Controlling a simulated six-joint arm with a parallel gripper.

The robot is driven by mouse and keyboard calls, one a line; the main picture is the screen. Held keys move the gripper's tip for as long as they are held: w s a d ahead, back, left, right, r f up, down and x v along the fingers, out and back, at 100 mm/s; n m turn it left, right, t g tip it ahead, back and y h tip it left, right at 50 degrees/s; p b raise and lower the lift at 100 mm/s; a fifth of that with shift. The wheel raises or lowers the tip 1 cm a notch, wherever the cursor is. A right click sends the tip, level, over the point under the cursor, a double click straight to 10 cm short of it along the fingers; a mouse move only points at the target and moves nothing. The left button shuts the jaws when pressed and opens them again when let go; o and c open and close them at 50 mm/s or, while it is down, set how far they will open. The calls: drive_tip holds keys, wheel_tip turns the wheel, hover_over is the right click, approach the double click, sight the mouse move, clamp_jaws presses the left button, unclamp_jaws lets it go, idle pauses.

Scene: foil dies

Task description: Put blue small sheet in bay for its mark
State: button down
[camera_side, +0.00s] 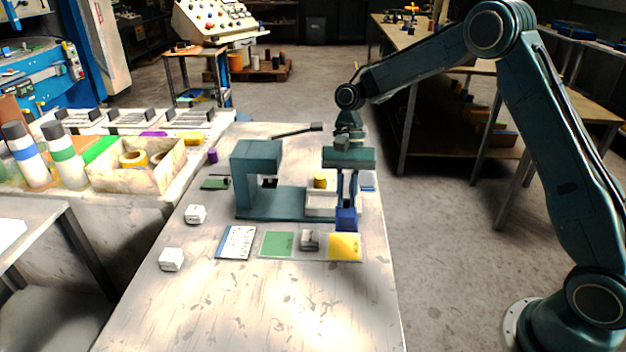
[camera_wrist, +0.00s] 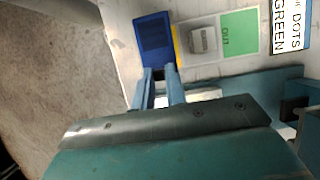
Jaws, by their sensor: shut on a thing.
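The blue small sheet (camera_side: 346,219) hangs from the tips of my gripper (camera_side: 347,205), in front of the teal press (camera_side: 256,190). In the wrist view the blue sheet (camera_wrist: 154,38) shows as a flat rectangle beyond my fingertips (camera_wrist: 159,74), which are shut on its near edge. It overlaps part of the yellow pad (camera_side: 345,246) in that view. Three pale racks with black blocks, perhaps the bays, stand on the left bench: left (camera_side: 75,121), middle (camera_side: 131,120) and right (camera_side: 188,119). Their marks are too small to read.
A green pad (camera_side: 277,244) reads OUT in the wrist view, beside a grey block (camera_side: 310,240). A card (camera_side: 237,242) reads DOTS and GREEN. White blocks (camera_side: 195,214) stand left. A box of tape rolls (camera_side: 131,180) is on the left bench. The table front is clear.

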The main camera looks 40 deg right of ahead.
drive_tip(key=shift+f, duration=3.9)
drive_tip(key=shift+f, duration=0.1)
drive_tip(key=c, duration=1.4)
unclamp_jaws()
drive_tip(key=shift+c, duration=0.2)
drive_tip(key=v, duration=1.2)
